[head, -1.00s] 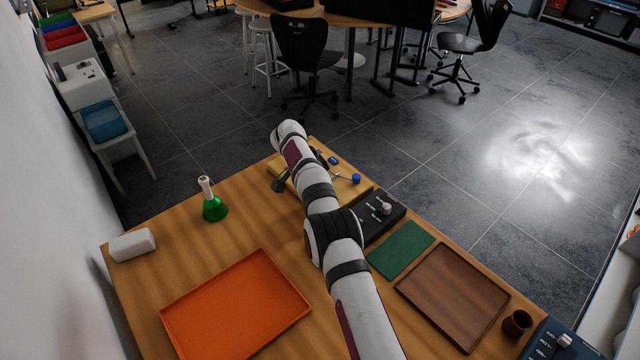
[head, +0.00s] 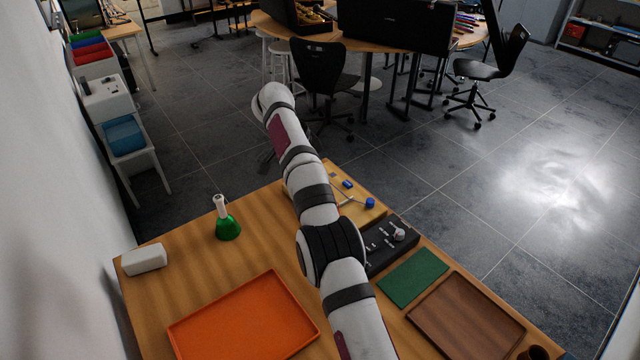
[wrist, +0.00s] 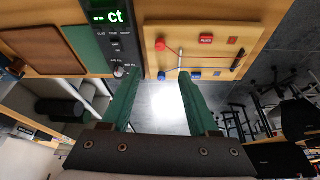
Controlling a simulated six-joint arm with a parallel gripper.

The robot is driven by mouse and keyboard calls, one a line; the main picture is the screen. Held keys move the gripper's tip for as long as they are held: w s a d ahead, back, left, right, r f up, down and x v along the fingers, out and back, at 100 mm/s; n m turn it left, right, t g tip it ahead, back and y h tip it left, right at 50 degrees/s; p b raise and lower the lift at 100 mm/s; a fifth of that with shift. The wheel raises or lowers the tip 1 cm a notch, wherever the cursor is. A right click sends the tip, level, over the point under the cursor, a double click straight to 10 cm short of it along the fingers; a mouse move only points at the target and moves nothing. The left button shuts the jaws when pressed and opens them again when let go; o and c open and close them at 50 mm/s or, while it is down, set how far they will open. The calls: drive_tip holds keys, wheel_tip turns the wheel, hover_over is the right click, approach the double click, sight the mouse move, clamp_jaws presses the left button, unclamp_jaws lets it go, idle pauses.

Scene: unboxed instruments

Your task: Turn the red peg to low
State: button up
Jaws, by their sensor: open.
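A yellow wooden board (head: 345,212) lies at the far edge of the table, partly behind my arm in the head view. In the wrist view the board (wrist: 200,20) fills the upper right. A red peg (wrist: 160,45) stands at its left, with a thin rod running right from it.
A black box (wrist: 115,40) with a green display and a knob sits left of the board in the wrist view. The head view shows a green mat (head: 413,275), brown tray (head: 520,325), orange tray (head: 190,325), green bell (head: 228,229) and white block (head: 144,259).

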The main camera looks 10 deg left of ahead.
drive_tip(key=d+n+y, duration=0.7)
drive_tip(key=d+n, duration=0.3)
drive_tip(key=n, duration=1)
drive_tip(key=x, duration=1.5)
drive_tip(key=shift+f, duration=0.25)
clamp_jaws()
